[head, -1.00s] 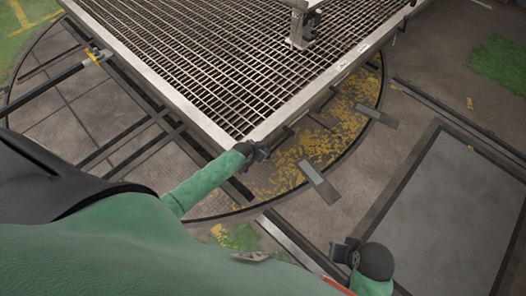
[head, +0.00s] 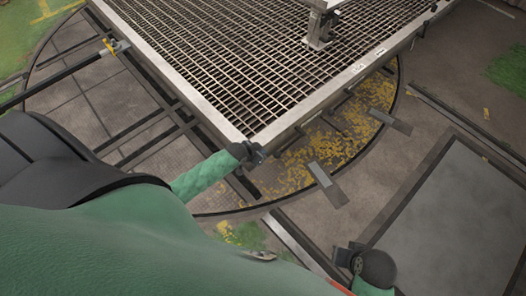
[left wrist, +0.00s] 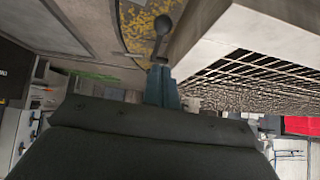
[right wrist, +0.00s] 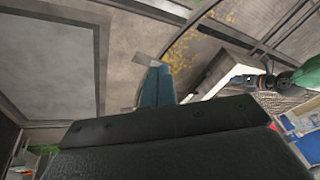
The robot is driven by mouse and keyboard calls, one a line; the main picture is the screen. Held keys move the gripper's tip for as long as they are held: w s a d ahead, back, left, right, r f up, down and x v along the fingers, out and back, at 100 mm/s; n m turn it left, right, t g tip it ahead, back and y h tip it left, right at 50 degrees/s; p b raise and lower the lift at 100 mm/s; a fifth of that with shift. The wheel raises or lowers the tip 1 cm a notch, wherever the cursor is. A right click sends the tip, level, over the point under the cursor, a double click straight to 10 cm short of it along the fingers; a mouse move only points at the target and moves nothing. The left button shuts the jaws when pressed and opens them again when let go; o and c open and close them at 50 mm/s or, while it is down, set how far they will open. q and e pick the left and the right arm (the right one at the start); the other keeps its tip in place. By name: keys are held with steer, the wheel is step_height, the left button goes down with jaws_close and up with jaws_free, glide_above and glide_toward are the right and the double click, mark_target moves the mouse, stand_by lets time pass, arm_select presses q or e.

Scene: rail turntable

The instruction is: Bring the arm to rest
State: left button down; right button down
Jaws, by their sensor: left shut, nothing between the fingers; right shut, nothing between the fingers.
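My left gripper (head: 257,156) is at the near corner of the metal grating deck (head: 196,98) in the head view. Its closed blue-grey fingers (left wrist: 161,86) show in the left wrist view, with nothing between them. A dark rod with a rounded end (left wrist: 162,24) is just beyond the fingertips there; I cannot tell whether they touch. My right gripper (head: 344,256) is low in the head view, above the floor beside the dark panel. Its fingers (right wrist: 155,86) are together and empty in the right wrist view.
The round turntable floor (head: 85,100) with dark rails lies under the deck. A yellow-tipped bar (head: 113,46) stands at the left. Flat metal plates (head: 328,184) lie on the yellow-worn floor. A grey framed panel (head: 455,225) lies at the right.

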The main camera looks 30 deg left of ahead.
steer(key=shift+r, duration=0.1)
